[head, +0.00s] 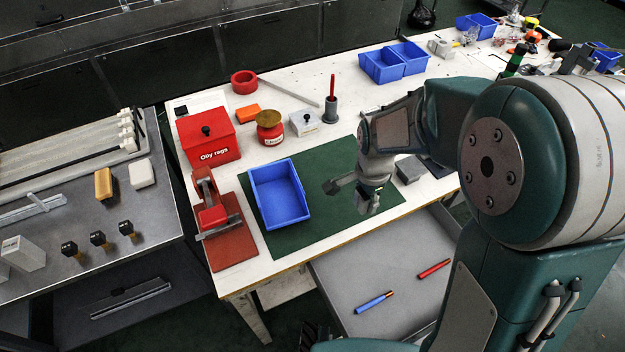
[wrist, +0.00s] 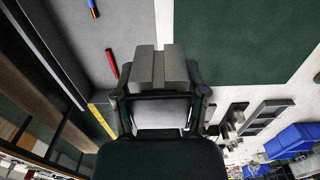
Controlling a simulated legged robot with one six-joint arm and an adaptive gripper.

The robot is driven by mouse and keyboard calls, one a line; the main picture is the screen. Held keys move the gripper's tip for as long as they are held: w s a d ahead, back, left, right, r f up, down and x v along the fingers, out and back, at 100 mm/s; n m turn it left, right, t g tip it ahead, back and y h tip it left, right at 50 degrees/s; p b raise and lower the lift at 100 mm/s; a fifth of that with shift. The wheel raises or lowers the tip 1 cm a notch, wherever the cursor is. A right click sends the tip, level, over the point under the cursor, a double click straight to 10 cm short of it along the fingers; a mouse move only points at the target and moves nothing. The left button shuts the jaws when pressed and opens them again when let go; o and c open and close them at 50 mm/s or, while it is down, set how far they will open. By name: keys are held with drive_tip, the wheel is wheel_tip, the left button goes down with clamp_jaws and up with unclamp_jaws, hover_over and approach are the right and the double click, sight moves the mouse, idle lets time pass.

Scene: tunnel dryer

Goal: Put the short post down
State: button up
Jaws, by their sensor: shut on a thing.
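My gripper (head: 357,197) hangs over the right part of the green mat (head: 293,235), pointing down from the arm. In the head view the post cannot be made out clearly between the fingers.
A blue tray (head: 279,194) stands on the mat's left part. A grey block (head: 410,169) lies right of my gripper. The open drawer (head: 355,270) below holds a red marker (head: 434,269) and a blue one (head: 374,302). Bare mat lies between tray and gripper.

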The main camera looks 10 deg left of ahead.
drive_tip(key=shift+w+a+r, duration=0.15)
drive_tip(key=shift+w+a, duration=0.05)
drive_tip(key=shift+w, duration=0.2)
drive_tip(key=w+f, duration=0.3)
drive_tip(key=w, duration=0.1)
drive_tip(key=w+f, duration=0.3)
drive_tip(key=w, duration=0.2)
drive_tip(key=w+f, duration=0.3)
drive_tip(key=w, duration=0.1)
drive_tip(key=shift+w+a+f, duration=0.2)
drive_tip(key=shift+f, duration=0.15)
drive_tip(key=shift+w+f, duration=0.1)
drive_tip(key=shift+f, duration=1.5)
drive_tip(key=o, duration=1.2)
drive_tip(key=shift+f, duration=0.1)
